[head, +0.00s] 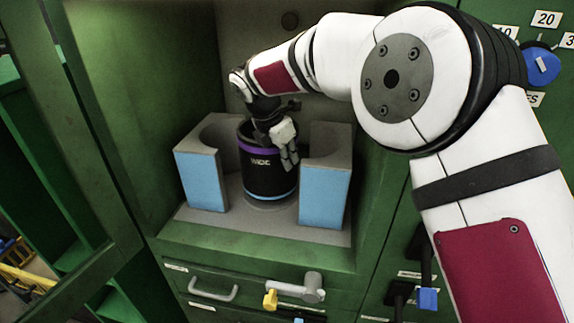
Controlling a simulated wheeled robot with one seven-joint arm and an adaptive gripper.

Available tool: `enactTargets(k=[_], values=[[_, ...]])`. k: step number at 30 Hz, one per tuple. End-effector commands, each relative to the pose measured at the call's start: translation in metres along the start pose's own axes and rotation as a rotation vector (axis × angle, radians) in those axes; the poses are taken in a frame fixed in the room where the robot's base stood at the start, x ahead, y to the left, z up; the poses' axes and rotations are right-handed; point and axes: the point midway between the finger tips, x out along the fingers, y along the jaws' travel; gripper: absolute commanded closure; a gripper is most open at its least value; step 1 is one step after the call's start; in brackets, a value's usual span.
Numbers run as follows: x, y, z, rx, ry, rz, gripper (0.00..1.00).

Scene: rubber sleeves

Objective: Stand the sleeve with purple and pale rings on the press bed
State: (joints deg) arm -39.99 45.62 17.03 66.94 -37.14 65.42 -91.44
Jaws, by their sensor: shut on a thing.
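The black sleeve (268,178) has a purple ring near its top, a pale blue ring near its bottom and the word "WIDE" on its side. It stands upright, or nearly so, between the two grey blocks with blue fronts on the press bed (230,225). My gripper (285,150) is shut on the sleeve's upper rim from above. A round grey base (270,204) shows under the sleeve. I cannot tell whether the sleeve touches it.
The left block (207,182) and right block (324,190) stand close on either side of the sleeve. Green cabinet walls enclose the bay. Below are drawer handles (213,291) and a grey lever with a yellow tip (270,299). A blue knob (541,66) is at the upper right.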

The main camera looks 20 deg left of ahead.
Motion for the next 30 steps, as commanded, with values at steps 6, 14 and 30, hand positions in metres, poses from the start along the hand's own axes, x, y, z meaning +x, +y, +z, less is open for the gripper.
enactTargets(k=[6,14,30], values=[[0.019,0.0,-0.007,0.0,-0.002,0.003,1.0],[0.019,0.0,-0.007,0.001,-0.002,0.004,1.0],[0.019,-0.001,-0.008,-0.001,0.0,0.0,0.73]])
